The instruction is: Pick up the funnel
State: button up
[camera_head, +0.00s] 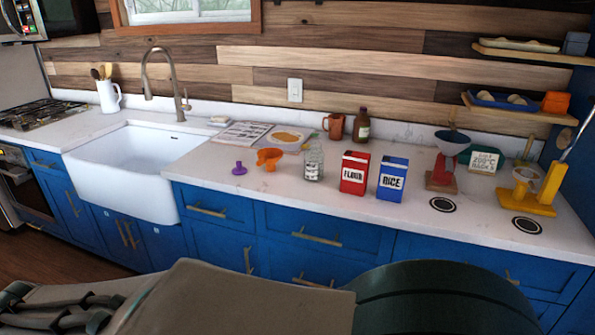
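A blue-grey, cone-shaped funnel (453,146) shows at the right of the counter, wide mouth up, at the top of a red stand (441,179). Whether it rests in the stand or just behind it is hard to tell. A small orange piece (269,158) and a small purple piece (239,169) lie near the sink; their exact shapes are unclear. My arm crosses the bottom of the view, and what looks like my gripper (45,309) is in the lower left corner, partly cut off. It is far from the funnel, and its opening is unclear.
A red flour box (354,173), blue rice box (392,179) and glass jar (313,162) stand mid-counter. The white sink (130,165) is left. The front counter strip is mostly clear.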

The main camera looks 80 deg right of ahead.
aim_at(270, 155)
jog(key=z, duration=3.15)
